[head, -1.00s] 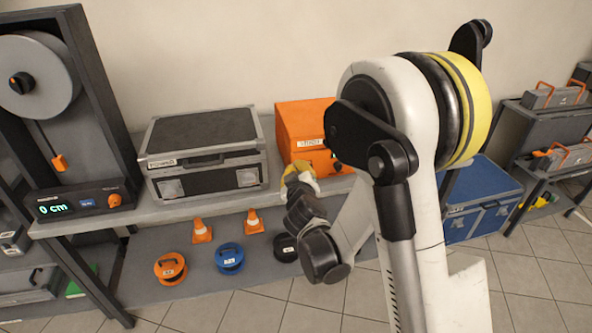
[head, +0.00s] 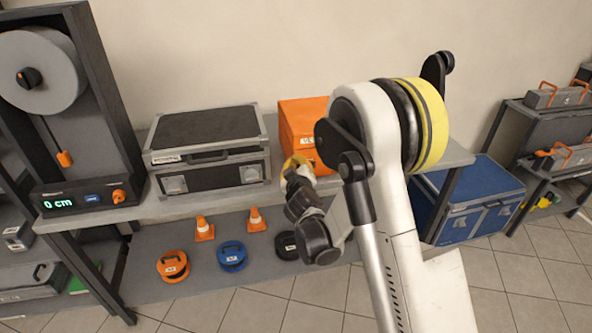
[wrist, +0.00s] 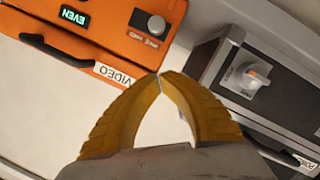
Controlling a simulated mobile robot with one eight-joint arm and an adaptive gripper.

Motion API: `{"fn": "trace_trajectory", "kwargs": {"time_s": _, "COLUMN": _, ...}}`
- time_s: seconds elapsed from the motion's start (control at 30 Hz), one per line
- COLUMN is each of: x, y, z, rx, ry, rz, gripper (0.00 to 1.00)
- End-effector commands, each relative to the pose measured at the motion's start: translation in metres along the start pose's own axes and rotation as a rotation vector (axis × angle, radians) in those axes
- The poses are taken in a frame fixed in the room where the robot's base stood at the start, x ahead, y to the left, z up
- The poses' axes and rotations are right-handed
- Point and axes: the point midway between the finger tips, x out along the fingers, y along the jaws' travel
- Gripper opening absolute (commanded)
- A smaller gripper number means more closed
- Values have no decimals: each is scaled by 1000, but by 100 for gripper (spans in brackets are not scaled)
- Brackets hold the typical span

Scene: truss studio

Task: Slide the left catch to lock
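A dark grey case (head: 206,142) with a black front stands on the shelf in the head view. Its left catch (head: 173,185) and right catch (head: 251,173) are silver plates low on the front. My gripper (head: 293,162) has yellow fingers and is to the right of the case, before the orange box. In the wrist view its fingertips (wrist: 160,76) meet with nothing between them. The left catch's setting is too small to read.
An orange box (head: 300,115) labelled VIDEO stands just right of the case and shows in the wrist view (wrist: 110,50). A reel unit (head: 85,198) reading 0 cm is at left. Cones and coloured discs sit on the lower shelf; a blue chest (head: 480,190) is right.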

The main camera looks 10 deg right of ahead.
Motion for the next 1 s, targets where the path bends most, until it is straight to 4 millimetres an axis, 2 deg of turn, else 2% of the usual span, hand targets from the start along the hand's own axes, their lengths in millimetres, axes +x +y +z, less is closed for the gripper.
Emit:
{"fn": "trace_trajectory", "kwargs": {"time_s": 0.1, "x": 27, "y": -2, "z": 3, "rx": 1, "ry": -1, "rz": 1, "gripper": 0}}
{"fn": "trace_trajectory", "kwargs": {"time_s": 0.2, "x": 45, "y": -2, "z": 6, "rx": 1, "ry": -2, "rz": 1, "gripper": 0}}
{"fn": "trace_trajectory", "kwargs": {"time_s": 0.3, "x": 46, "y": -1, "z": 24, "rx": 1, "ry": -2, "rz": 2, "gripper": 0}}
{"fn": "trace_trajectory", "kwargs": {"time_s": 0.5, "x": 50, "y": -1, "z": 38, "rx": 1, "ry": -1, "rz": 0, "gripper": 0}}
{"fn": "trace_trajectory", "kwargs": {"time_s": 1.0, "x": 50, "y": 0, "z": 39, "rx": 0, "ry": -1, "rz": 0, "gripper": 0}}
